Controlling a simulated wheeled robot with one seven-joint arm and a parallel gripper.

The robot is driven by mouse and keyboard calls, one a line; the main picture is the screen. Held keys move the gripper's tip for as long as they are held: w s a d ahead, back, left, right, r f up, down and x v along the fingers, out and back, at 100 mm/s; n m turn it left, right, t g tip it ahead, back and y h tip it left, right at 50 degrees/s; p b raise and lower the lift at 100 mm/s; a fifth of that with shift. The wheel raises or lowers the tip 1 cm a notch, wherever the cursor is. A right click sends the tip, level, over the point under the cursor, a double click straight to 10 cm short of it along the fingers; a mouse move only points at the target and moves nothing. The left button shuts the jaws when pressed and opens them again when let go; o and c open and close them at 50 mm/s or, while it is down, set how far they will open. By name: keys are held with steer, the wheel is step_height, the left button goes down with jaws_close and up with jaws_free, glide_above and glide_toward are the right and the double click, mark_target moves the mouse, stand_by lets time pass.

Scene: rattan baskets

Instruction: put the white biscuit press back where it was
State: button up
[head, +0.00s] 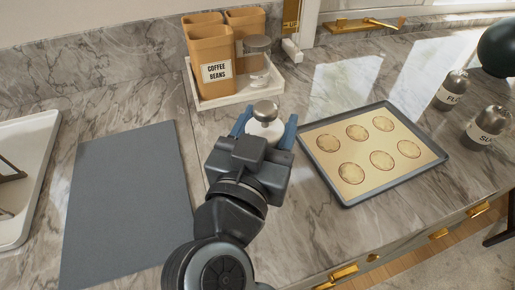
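The white biscuit press (264,129) has a round metal knob on top. It stands upright between the two blue fingers of my gripper (264,127), over the counter left of the baking tray. The fingers flank its white body closely on both sides. I cannot tell whether they press on it or only surround it. Its lower part is hidden by my gripper, so I cannot tell whether it touches the counter.
A baking tray (323,186) with several round biscuits lies to the right. A white tray (205,103) with orange canisters (212,47) and a glass jar (257,58) stands behind. A grey mat (125,200) lies left. Two metal shakers (452,88) (489,125) stand far right.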

steer(key=shift+a+f, duration=0.4)
steer(key=shift+a, duration=0.25)
steer(key=shift+f, duration=2)
steer(key=o, duration=1.1)
steer(key=shift+f, duration=0.15)
steer(key=shift+c, duration=0.2)
steer(key=shift+b, duration=0.3)
steer(key=v, duration=1.2)
steer(key=shift+b, duration=0.3)
